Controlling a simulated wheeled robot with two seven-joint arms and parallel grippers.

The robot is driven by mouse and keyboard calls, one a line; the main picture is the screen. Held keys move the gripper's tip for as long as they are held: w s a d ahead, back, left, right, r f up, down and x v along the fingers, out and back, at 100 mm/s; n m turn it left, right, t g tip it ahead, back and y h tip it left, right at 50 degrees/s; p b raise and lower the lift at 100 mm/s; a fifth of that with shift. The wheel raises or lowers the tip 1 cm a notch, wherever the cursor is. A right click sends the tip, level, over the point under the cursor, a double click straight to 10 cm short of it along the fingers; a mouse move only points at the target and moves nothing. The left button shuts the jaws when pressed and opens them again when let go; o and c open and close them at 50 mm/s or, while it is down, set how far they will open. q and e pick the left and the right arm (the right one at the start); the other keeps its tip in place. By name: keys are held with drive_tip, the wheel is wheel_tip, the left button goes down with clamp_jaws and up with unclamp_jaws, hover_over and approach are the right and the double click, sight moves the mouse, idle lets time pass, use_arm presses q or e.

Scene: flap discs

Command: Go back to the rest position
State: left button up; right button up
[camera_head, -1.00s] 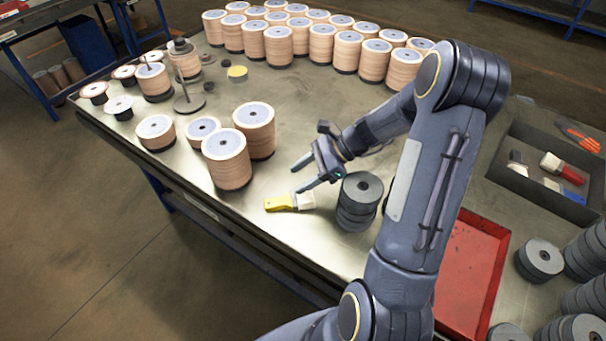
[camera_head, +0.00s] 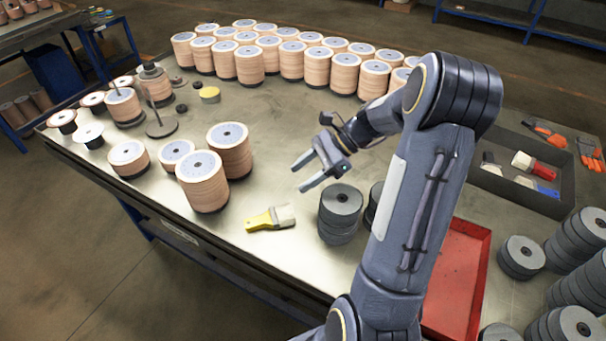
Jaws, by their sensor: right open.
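My right gripper (camera_head: 308,175) is open and empty over the middle of the metal table (camera_head: 262,262). Its two fingers point left, apart from any object. A brush with a yellow handle (camera_head: 268,218) lies on the table below and left of the fingers. A stack of grey discs (camera_head: 340,214) stands just below the gripper in the picture, with another grey stack (camera_head: 372,205) partly hidden behind my right arm. My left gripper is not in view.
Stacks of tan flap discs (camera_head: 203,182) stand left of the gripper, and rows of them (camera_head: 290,60) line the back. A red tray (camera_head: 460,278), a dark tool box (camera_head: 562,205) and grey disc stacks (camera_head: 522,256) are at the right. Table between gripper and back rows is clear.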

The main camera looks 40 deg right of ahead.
idle(0.3)
drive_tip(key=s+a+r+n+h, duration=0.2)
drive_tip(key=s+a+r+n, duration=0.45)
drive_tip(key=a+n, duration=0.2)
drive_tip(key=s+a+n+t+h, duration=0.1)
drive_tip(key=s+a+n+h, duration=0.2)
drive_tip(key=s+a+n, duration=0.3)
drive_tip(key=s+n, duration=0.4)
drive_tip(key=n, duration=0.1)
drive_tip(key=shift+a+n+t+h, duration=0.3)
drive_tip(key=shift+a+n+t, duration=0.05)
drive_tip(key=shift+a+t, duration=0.05)
drive_tip(key=shift+s, duration=0.1)
